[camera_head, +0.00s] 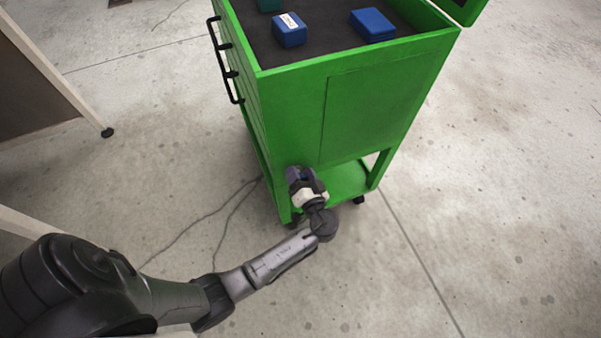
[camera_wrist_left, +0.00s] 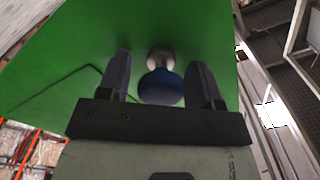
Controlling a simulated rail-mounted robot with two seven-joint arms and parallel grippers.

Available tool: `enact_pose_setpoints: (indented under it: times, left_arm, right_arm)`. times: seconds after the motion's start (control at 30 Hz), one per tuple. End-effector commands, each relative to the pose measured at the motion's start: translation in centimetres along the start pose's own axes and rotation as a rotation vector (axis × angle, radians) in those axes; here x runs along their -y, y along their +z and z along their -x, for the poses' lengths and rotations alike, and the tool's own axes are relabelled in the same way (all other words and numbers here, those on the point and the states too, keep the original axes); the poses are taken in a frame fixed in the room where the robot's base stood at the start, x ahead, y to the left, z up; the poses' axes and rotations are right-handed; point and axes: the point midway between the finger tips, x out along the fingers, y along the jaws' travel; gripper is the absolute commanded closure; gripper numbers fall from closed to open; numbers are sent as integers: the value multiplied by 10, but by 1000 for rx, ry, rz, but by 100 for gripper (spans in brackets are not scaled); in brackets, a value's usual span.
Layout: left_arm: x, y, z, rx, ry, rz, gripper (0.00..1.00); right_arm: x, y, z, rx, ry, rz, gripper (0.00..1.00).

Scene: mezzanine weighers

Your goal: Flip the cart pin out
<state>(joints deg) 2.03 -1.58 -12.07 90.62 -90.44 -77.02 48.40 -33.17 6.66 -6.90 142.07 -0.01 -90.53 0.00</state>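The green cart (camera_head: 385,100) stands in the middle of the head view, with a black handle on its left side. The cart pin (camera_wrist_left: 161,87) shows in the left wrist view as a blue ball knob on a silver stem against the green panel. My left gripper (camera_head: 297,178) is at the lower near corner of the cart and hides the knob in the head view. In the left wrist view my left gripper (camera_wrist_left: 160,62) is open, with one finger on each side of the knob and small gaps between. My right gripper is not in view.
Two blue boxes (camera_head: 290,32) (camera_head: 373,26) lie on the cart's dark top. The cart has a low green shelf (camera_head: 346,180) and casters. A brown panel with a pale leg (camera_head: 60,85) stands at left. The concrete floor at right is clear.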

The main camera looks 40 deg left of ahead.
Motion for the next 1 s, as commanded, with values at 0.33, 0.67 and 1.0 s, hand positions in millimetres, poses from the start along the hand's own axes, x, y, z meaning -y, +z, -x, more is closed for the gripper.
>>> enact_pose_setpoints:
  times: [0.33, 0.67, 1.0]
  left_arm:
    - [0, 0, 0, 0, 0, 0, 74]
    - [0, 0, 0, 0, 0, 0, 100]
    - [0, 0, 30, 0, 0, 1, 100]
  right_arm:
    - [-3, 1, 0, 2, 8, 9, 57]
    - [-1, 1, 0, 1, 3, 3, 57]
    - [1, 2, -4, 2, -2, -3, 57]
